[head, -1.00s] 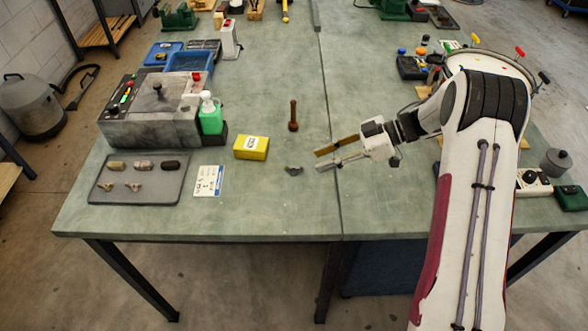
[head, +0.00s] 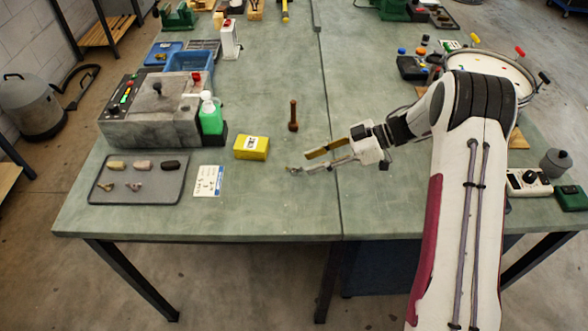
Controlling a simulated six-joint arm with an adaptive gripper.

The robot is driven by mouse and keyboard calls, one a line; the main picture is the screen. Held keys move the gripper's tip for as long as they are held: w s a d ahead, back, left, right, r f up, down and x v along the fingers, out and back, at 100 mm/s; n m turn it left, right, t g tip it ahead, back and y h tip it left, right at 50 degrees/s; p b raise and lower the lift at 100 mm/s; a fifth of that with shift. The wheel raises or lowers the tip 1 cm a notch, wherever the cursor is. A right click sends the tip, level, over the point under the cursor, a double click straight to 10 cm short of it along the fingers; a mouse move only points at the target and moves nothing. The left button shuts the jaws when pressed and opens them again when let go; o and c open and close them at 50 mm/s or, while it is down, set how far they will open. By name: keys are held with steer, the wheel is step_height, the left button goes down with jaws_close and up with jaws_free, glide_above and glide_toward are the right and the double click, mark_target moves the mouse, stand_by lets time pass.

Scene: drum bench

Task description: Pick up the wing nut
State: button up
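A small grey wing nut (head: 293,170) lies on the green bench top, right of the yellow box. My gripper (head: 305,164) is low over the bench to its right, with its two long fingers pointing left. The fingers are apart with a clear gap between them. The tip of the nearer finger is right by the wing nut, and I cannot tell whether they touch. Two small metal pieces (head: 134,185), which look like similar nuts, lie on the grey tray (head: 160,194) at the left.
A yellow box (head: 251,148) and an upright brown peg-like object (head: 293,116) stand near the gripper. A white card (head: 208,180) lies by the tray. A grey machine (head: 150,115) with a green bottle (head: 210,116) stands behind. The bench front is clear.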

mark_target(295, 167)
steer(key=shift+x, duration=2.55)
steer(key=shift+w, duration=0.2)
jaws_close()
